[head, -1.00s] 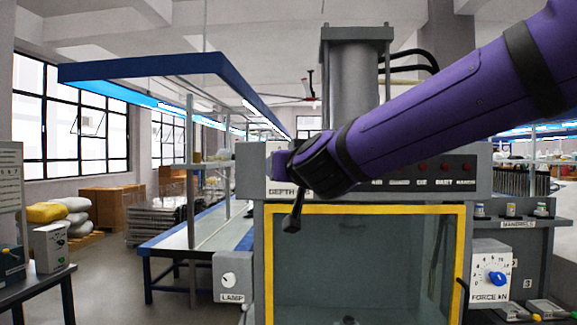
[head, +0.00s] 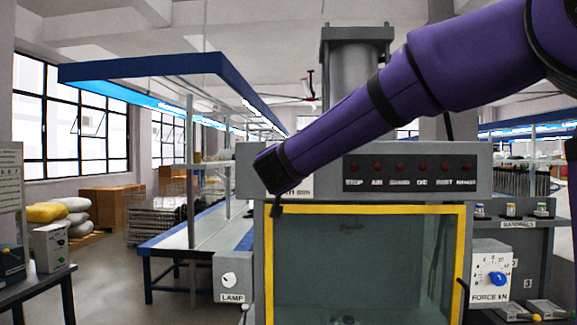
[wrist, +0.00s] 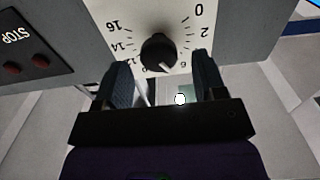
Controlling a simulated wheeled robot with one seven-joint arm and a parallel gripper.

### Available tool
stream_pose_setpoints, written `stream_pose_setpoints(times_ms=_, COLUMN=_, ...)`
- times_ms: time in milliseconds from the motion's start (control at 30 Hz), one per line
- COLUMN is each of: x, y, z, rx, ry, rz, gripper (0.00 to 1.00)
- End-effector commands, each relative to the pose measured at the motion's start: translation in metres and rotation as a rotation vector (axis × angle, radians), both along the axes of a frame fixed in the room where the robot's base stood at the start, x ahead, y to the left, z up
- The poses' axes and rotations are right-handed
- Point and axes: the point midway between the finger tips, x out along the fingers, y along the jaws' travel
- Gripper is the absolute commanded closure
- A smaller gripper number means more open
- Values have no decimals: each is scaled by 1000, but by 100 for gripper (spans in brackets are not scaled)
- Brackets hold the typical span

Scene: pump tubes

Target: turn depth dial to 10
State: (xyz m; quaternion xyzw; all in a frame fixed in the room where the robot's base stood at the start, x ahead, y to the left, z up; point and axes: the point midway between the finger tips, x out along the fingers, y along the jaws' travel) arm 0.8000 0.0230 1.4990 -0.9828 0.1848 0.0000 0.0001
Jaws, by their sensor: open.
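The depth dial is a black round knob (wrist: 158,53) on a white scale plate (wrist: 178,20) in the wrist view. Numbers including 16, 14, 0 and 2 show around it; those nearest my gripper are partly hidden. A pale mark shows on the knob's lower side, but I cannot read its exact value. My gripper (wrist: 160,76) is open, with one dark finger to each side of the knob. I cannot tell whether either finger touches it. In the head view, my arm covers the dial, and only a small dark part of my gripper (head: 277,210) shows.
The grey press panel carries a row of red buttons (head: 401,167) right of the dial area. Below is a yellow-framed clear guard (head: 362,210). A lamp switch box (head: 228,280) stands at left, and a force dial (head: 497,279) at right.

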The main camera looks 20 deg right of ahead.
Motion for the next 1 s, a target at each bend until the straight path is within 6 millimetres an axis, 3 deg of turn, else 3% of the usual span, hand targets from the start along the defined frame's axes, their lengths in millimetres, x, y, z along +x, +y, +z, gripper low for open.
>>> stream_pose_setpoints(times_ms=233, x=24, y=-10, z=0, rx=-1, ry=0, rz=0, gripper=36)
stream_pose_setpoints(times_ms=600, x=28, y=-11, z=0, rx=0, ry=0, rz=1, gripper=36)
stream_pose_setpoints(times_ms=800, x=28, y=-11, z=0, rx=0, ry=0, rz=1, gripper=82)
stream_pose_setpoints(times_ms=1000, x=28, y=-11, z=0, rx=6, ry=-2, rz=1, gripper=84)
